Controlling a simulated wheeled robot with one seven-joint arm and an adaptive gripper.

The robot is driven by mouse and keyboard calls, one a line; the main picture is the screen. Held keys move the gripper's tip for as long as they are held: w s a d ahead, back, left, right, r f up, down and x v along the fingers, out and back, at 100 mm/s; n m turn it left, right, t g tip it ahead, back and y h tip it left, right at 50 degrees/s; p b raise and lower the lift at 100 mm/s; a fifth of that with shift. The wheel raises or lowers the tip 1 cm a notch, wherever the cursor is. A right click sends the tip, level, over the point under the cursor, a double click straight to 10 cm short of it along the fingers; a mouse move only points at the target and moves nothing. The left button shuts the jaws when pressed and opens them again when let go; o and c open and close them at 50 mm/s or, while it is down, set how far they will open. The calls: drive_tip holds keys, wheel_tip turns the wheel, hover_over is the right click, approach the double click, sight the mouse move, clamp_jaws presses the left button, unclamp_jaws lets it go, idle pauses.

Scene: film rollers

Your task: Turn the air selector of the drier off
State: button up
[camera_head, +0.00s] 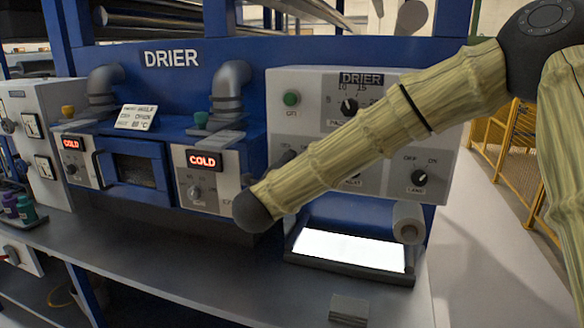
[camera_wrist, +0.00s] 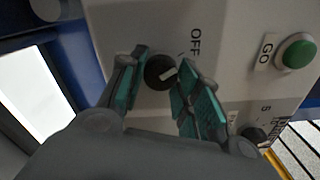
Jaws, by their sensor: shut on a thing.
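In the wrist view, a round black knob (camera_wrist: 158,77) with a white pointer sits on the pale drier panel (camera_wrist: 225,75), beside the word OFF. The pointer aims to the right and slightly up in that view. My gripper (camera_wrist: 163,67) has one teal-padded finger on each side of the knob and is shut on it. The right finger partly covers the knob's edge and the print near it. In the head view, the drier panel (camera_head: 450,105) is partly covered by my arm, which hides this knob and most of my gripper.
A green GO button (camera_wrist: 299,54) and another knob (camera_wrist: 254,136) are on the same panel. A lamp knob (camera_head: 419,178) sits lower right in the head view. Below are a bright lit plate (camera_head: 348,250) and a roll (camera_head: 408,222). Two COLD displays (camera_head: 205,161) stand left.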

drive_tip(key=o, duration=1)
drive_tip(key=shift+s, duration=0.15)
drive_tip(key=v, duration=1.1)
drive_tip(key=shift+s+a, duration=0.2)
drive_tip(key=shift+s, duration=0.15)
